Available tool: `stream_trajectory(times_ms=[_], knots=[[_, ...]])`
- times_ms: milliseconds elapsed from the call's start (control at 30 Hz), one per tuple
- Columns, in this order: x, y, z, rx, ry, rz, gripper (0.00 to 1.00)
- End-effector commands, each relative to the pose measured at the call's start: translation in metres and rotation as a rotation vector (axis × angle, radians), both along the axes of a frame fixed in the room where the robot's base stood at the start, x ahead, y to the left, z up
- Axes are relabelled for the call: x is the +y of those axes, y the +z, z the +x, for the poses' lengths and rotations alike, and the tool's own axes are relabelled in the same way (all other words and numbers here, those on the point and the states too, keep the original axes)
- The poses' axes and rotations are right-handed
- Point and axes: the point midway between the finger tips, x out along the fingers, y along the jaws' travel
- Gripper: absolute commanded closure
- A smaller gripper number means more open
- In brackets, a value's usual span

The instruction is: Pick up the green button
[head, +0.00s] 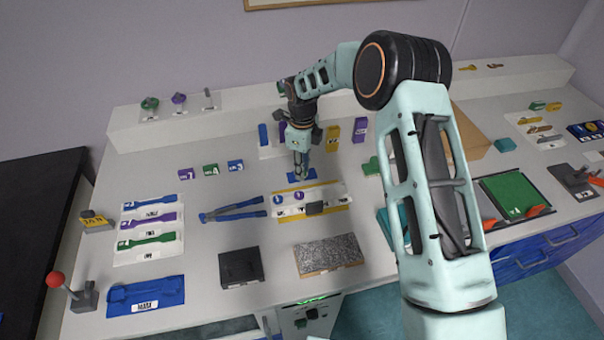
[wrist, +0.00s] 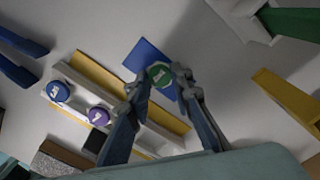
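The green button (wrist: 160,74) is a round disc with a pale mark, seen in the wrist view on a blue square pad (wrist: 143,54). The pad also shows in the head view (head: 312,176), under my gripper (head: 301,174); the button is hidden there by the fingers. In the wrist view my gripper (wrist: 157,81) is open, pointing down, with one fingertip on each side of the button. A small gap seems to show at the left fingertip; I cannot tell whether the right one touches.
A white and yellow rack (head: 333,198) beside the pad holds a blue button (wrist: 59,91) and a purple button (wrist: 97,116). Blue tongs (head: 233,211) lie left of it. Yellow (head: 332,136) and purple (head: 360,129) blocks stand behind to the right.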

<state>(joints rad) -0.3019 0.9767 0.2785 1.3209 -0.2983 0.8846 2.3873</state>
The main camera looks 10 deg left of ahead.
Motion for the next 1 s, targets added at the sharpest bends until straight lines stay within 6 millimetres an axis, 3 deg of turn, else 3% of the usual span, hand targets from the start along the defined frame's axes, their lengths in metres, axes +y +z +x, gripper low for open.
stream_trajectory(times_ms=[467, 667, 1000], knots=[[0.000, 0.007, 0.001, -0.002, 0.001, 0.000, 0.93], [0.000, 0.032, 0.001, -0.005, 0.000, 0.000, 0.93], [-0.006, 0.068, -0.030, -0.003, 0.002, 0.000, 0.93]])
